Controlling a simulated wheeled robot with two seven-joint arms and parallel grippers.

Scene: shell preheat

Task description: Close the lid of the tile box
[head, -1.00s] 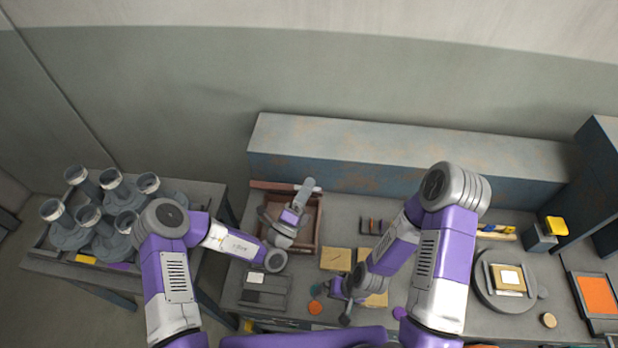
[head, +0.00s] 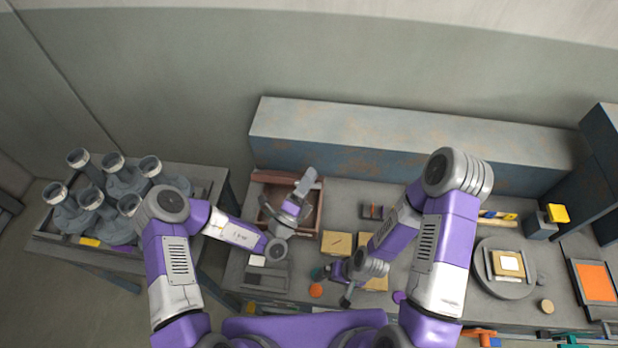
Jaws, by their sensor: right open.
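The tile box (head: 318,212) is a brown, open-topped box at the left part of the bench, against the long blue-grey block. Its brown lid (head: 270,177) appears raised along the back edge; part of it is hidden. My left gripper (head: 308,182) is over the back of the box, near the lid. I cannot tell whether it touches the lid or whether its fingers are apart. My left wrist and forearm hide much of the box's inside. My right gripper (head: 334,283) is open and low over the bench front, beside an orange disc (head: 316,291).
Yellowish tiles (head: 337,243) lie right of the box. A grey tray (head: 265,277) is in front of it. A round turntable (head: 503,287) and an orange panel (head: 596,282) stand at the right. A side table with several grey cups (head: 98,200) is at the left.

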